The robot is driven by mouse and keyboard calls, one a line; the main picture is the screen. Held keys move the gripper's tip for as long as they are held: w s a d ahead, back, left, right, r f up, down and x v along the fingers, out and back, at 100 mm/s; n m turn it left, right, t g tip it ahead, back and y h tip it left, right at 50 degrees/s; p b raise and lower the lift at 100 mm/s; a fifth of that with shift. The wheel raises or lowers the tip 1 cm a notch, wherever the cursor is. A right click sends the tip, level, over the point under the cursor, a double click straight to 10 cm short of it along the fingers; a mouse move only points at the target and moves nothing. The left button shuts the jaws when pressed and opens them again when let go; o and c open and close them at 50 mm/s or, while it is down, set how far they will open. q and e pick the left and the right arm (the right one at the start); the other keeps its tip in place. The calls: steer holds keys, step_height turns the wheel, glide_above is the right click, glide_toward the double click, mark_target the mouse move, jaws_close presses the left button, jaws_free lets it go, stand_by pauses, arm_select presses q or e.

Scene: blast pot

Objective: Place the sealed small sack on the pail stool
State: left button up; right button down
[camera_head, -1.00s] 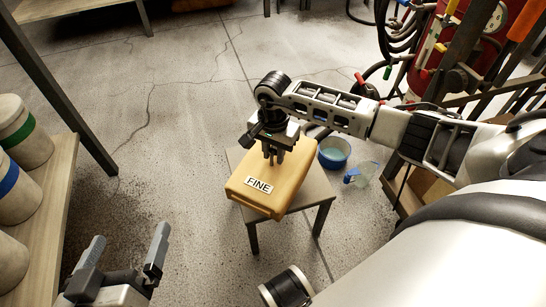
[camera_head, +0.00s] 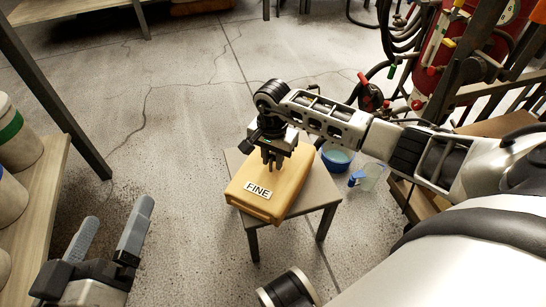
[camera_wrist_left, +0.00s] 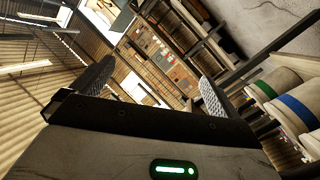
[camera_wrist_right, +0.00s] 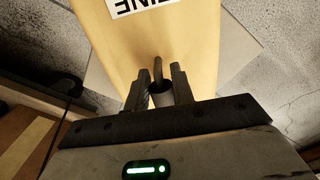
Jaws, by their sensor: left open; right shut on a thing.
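A tan sack (camera_head: 271,187) with a white label reading FINE is on or just above the top of a small grey stool (camera_head: 322,186); I cannot tell whether it touches. It overhangs the stool's left and front edges. My right gripper (camera_head: 272,160) is above the sack's back part, pointing down. In the right wrist view its fingers (camera_wrist_right: 164,85) are shut on a dark loop fixed to the sack (camera_wrist_right: 203,45). My left gripper (camera_head: 108,232) is open and empty at the lower left, far from the stool; its spread fingers also show in the left wrist view (camera_wrist_left: 152,90).
A wooden shelf (camera_head: 40,195) with pale banded containers (camera_head: 17,140) stands at the left. A blue pail (camera_head: 337,157) and a clear blue-topped bottle (camera_head: 369,178) are on the floor right of the stool. A red tank with hoses (camera_head: 440,60) stands back right. Floor behind the stool is clear.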

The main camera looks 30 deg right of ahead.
steer(key=shift+w+r, duration=0.15)
steer(key=c, duration=1.2)
jaws_free()
steer(key=shift+s+f, duration=0.2)
arm_select(q)
steer(key=shift+w+r, duration=0.1)
steer(key=shift+r, duration=0.05)
arm_select(e)
steer(key=shift+r, duration=0.1)
steer(key=shift+r, duration=0.3)
arm_select(q)
steer(key=f+p, duration=0.1)
steer(key=p, duration=0.1)
steer(key=a+f+m+g+y+p, duration=0.1)
steer(key=p, duration=0.1)
steer(key=shift+y, duration=0.3)
arm_select(e)
step_height(320, 180, up, 11)
steer(key=shift+r, duration=0.2)
